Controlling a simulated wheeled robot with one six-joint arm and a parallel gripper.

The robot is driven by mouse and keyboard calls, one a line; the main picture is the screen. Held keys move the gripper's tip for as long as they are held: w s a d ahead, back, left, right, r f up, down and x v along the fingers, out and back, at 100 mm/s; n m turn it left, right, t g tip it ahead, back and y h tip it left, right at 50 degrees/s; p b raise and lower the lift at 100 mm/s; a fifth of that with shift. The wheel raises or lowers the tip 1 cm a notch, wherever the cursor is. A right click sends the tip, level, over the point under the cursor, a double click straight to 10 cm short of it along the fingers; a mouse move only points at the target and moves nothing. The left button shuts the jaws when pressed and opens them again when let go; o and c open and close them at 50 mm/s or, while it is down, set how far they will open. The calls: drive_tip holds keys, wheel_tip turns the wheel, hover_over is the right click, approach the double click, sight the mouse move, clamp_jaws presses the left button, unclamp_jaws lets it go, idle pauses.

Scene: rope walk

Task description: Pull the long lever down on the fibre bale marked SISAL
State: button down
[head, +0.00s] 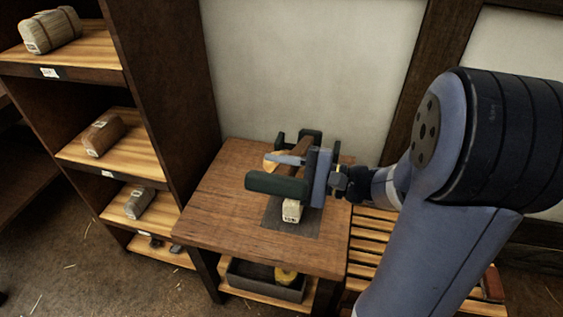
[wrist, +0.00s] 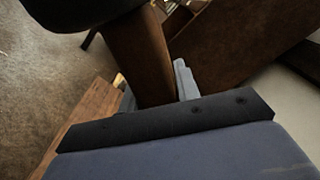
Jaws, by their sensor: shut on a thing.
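A dark green press-like frame (head: 277,187) stands on the wooden table. A pale bale (head: 291,211) with a small printed label sits at its front, low down; the label is too small to read surely. A brown wooden lever (head: 300,149) runs through the upper part of the frame and shows large in the wrist view (wrist: 143,58). My gripper (head: 290,160) comes in from the right and is shut on the lever, with a finger on each side of it in the wrist view. My gripper hides part of the lever and the frame.
A dark shelf unit (head: 165,90) at the left holds wrapped bales on labelled boards. A dark grey tray (head: 262,283) with a yellow thing is under the table (head: 225,215). A slatted surface (head: 373,240) lies to the right. The table's front left is clear.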

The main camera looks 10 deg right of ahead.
drive_tip(key=s+a+f+n+b, duration=0.1)
drive_tip(key=s+f+n+b, duration=0.2)
drive_tip(key=f+b, duration=0.6)
drive_tip(key=s+a+f+n+b, duration=0.1)
drive_tip(key=s+f+n+b, duration=0.2)
drive_tip(key=f+b, duration=0.6)
drive_tip(key=b, duration=0.3)
drive_tip(key=shift+a+f, duration=0.2)
drive_tip(key=shift+f, duration=0.3)
drive_tip(key=c, duration=1.3)
unclamp_jaws()
drive_tip(key=shift+w, duration=0.1)
drive_tip(key=shift+o, duration=1.3)
drive_tip(key=shift+r, duration=0.2)
drive_tip(key=shift+d, duration=0.15)
